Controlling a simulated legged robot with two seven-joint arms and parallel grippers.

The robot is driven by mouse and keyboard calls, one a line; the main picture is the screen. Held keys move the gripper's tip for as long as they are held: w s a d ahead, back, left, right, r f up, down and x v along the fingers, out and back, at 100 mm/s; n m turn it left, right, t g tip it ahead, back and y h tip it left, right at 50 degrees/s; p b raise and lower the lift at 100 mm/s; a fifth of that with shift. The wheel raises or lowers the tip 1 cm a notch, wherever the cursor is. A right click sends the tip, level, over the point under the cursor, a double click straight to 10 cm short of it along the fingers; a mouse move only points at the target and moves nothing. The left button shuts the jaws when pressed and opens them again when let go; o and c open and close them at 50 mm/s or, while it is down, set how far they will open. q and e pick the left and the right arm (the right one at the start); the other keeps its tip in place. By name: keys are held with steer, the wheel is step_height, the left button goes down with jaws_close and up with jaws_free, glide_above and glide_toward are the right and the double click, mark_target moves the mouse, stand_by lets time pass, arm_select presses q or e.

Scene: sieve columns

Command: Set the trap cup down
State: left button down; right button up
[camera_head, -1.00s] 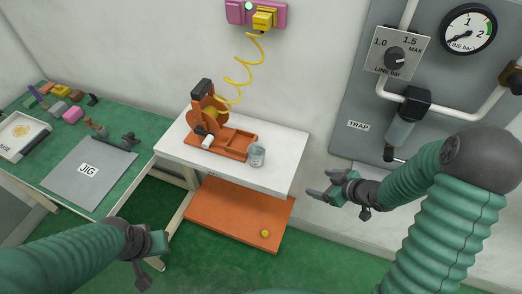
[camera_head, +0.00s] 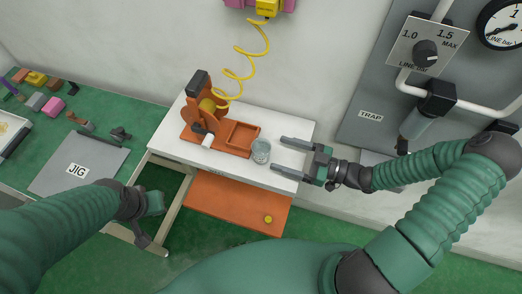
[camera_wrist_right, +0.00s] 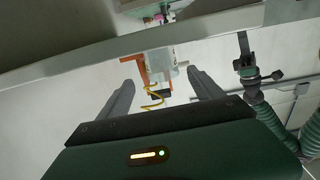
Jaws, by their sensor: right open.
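A small clear cup (camera_head: 261,151), which I take for the trap cup, stands upright on the white table (camera_head: 288,183), close to the right end of the orange fixture (camera_head: 238,138). My right gripper (camera_head: 282,154) is open just right of the cup, its two fingers pointing at it with nothing between them. In the right wrist view a clear cup (camera_wrist_right: 161,62) shows beyond the open fingertips (camera_wrist_right: 160,77). My left gripper (camera_head: 155,203) hangs at the lower left, away from the cup; its jaws are not clear.
An orange lower shelf (camera_head: 235,200) holds a yellow ball (camera_head: 268,219). A coiled yellow hose (camera_head: 240,68) hangs above the fixture. The grey wall panel (camera_head: 360,95) with a dial and pipes is at the right. A green bench (camera_head: 75,125) with a jig plate (camera_head: 85,165) is at the left.

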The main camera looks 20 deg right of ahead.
mark_target(262, 149)
steer(key=x, duration=0.6)
steer(key=shift+a+f+p, duration=0.2)
steer(key=shift+a+p, duration=0.15)
steer(key=shift+a, duration=0.05)
steer(key=shift+w+a+f, duration=0.15)
steer(key=shift+w, duration=0.15)
steer(key=shift+s, duration=0.15)
steer(key=c, duration=1.5)
